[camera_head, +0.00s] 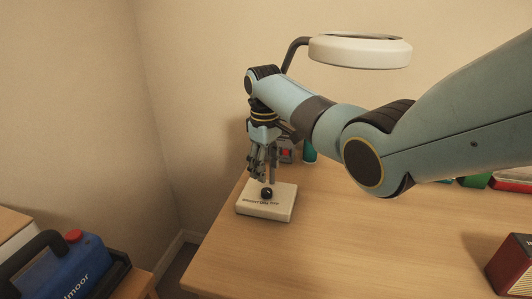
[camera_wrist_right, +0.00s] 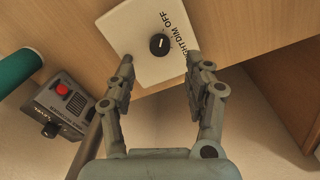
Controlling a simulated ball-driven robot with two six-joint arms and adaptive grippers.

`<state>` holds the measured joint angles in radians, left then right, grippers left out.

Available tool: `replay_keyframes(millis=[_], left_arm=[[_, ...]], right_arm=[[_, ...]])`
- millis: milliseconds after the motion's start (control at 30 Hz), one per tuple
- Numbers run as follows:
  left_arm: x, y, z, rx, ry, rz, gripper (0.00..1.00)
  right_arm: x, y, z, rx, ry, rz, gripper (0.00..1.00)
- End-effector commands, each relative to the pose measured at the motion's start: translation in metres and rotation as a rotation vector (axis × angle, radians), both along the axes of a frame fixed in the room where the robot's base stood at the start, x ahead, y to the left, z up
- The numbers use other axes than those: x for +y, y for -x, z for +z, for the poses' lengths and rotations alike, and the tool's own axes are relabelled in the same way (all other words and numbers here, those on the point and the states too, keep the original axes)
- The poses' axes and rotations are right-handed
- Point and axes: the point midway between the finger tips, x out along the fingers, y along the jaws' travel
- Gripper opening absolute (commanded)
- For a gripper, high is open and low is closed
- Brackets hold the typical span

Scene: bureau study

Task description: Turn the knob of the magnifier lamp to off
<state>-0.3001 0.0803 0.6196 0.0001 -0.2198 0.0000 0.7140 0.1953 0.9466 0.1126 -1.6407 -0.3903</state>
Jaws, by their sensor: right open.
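The magnifier lamp's white base (camera_head: 262,208) sits near the left edge of the desk, with its black knob (camera_head: 267,193) on top. Its white ring head (camera_head: 360,52) hangs above; my right arm hides part of its stem. My right gripper (camera_head: 260,178) points down just over the base. In the right wrist view the open fingers (camera_wrist_right: 160,60) are on either side of the knob (camera_wrist_right: 159,44), apart from it, with the knob slightly beyond the tips. The lettering DIM and OFF shows beside it; a pale mark is on the knob, its exact setting unclear. My left gripper is out of view.
A grey device with a red button (camera_wrist_right: 62,90) and a green cylinder (camera_wrist_right: 17,69) stand close to the lamp base. A red box (camera_head: 511,264) is at the desk's right. A blue case (camera_head: 65,270) lies at lower left. The desk's front middle is clear.

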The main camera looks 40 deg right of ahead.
Motion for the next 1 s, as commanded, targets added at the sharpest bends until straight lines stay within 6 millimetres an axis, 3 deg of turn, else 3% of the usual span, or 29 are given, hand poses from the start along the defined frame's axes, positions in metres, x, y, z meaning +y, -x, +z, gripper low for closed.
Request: replay_keyframes(millis=[100,300,1000], left_arm=[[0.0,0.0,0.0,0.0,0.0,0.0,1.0],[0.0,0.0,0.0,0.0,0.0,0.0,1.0],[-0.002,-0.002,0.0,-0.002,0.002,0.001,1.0]], right_arm=[[0.001,0.0,0.023,-0.002,0.0,0.0,0.53],[0.002,0.0,0.043,0.0,0.0,0.0,0.53],[0.002,0.001,0.045,0.001,0.0,0.0,0.53]])
